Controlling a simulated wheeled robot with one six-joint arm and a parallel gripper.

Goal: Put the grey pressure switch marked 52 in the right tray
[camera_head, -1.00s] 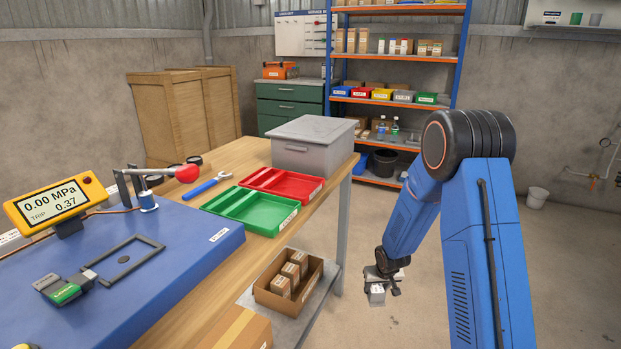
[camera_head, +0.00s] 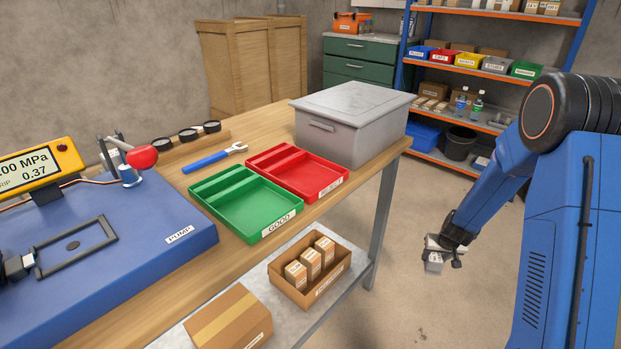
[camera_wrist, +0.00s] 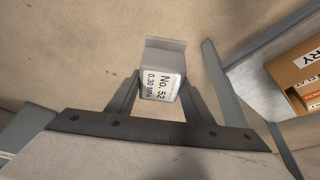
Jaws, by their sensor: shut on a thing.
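My gripper (camera_head: 447,257) is shut on the grey pressure switch (camera_head: 434,266), held in the air to the right of the bench. In the wrist view the pressure switch (camera_wrist: 161,82) sits between the two fingers (camera_wrist: 158,98), with a white label reading "No. 52" and "0.30 MPa". A green tray (camera_head: 231,226) labelled "GOOD" and a red tray (camera_head: 313,195), whose label is too small to read surely, stand side by side on the bench. Both trays look empty.
A grey lidded box (camera_head: 350,143) stands behind the red tray. A blue wrench (camera_head: 208,160) lies left of the trays. The blue pump bench (camera_head: 140,262) fills the left. An open carton (camera_head: 297,302) with small boxes sits on the lower shelf. The floor around my gripper is clear.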

